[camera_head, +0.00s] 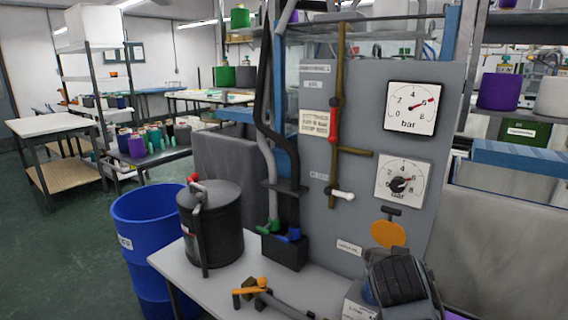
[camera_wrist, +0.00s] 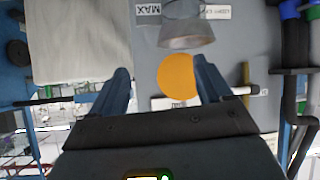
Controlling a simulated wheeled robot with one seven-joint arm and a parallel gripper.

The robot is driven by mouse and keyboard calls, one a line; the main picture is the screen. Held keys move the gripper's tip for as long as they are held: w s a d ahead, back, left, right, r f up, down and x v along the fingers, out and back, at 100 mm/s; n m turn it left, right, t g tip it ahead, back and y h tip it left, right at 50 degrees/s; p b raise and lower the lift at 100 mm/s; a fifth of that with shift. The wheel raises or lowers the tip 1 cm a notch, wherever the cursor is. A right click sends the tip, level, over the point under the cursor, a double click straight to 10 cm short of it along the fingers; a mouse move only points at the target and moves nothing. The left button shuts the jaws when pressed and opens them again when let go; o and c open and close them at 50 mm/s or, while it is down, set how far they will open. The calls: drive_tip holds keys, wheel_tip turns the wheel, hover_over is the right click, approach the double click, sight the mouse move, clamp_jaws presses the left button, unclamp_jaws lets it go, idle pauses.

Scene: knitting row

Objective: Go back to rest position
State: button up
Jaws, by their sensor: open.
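My gripper (camera_wrist: 163,78) shows in the wrist view with its two blue-grey fingers spread apart and nothing between them. Beyond the fingers is the grey panel (camera_wrist: 235,50) with an orange disc (camera_wrist: 178,77), apart from the fingers as far as I can tell. In the head view the same panel (camera_head: 330,245) stands upright behind a bench, with the orange disc (camera_head: 388,234) low on its right side. The gripper's fingers cannot be made out in the head view.
The panel carries two gauges (camera_head: 411,107), a red-handled lever (camera_head: 333,125) and a white-handled lever (camera_head: 342,194). A dark lidded pot (camera_head: 212,235) and an orange-handled valve (camera_head: 250,290) are on the bench (camera_head: 228,283). A blue barrel (camera_head: 140,240) stands left. Floor at far left is clear.

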drive_tip(key=s+f+n+t+y, duration=0.15)
drive_tip(key=s+f, duration=0.25)
drive_tip(key=s, duration=0.5)
drive_tip(key=s+f+n+y, duration=0.15)
drive_tip(key=s+f, duration=0.25)
drive_tip(key=s, duration=0.6)
drive_tip(key=s+f+n+t+y, duration=0.15)
drive_tip(key=s+f, duration=0.25)
drive_tip(key=s, duration=0.5)
drive_tip(key=s+a+r+t, duration=0.1)
drive_tip(key=s+r, duration=0.5)
drive_tip(key=s, duration=0.5)
drive_tip(key=s+a+r, duration=0.2)
drive_tip(key=s+r, duration=0.5)
drive_tip(key=s, duration=0.5)
drive_tip(key=shift+s+a+r+t+y, duration=0.2)
drive_tip(key=shift+t+y, duration=0.2)
drive_tip(key=shift+y, duration=0.05)
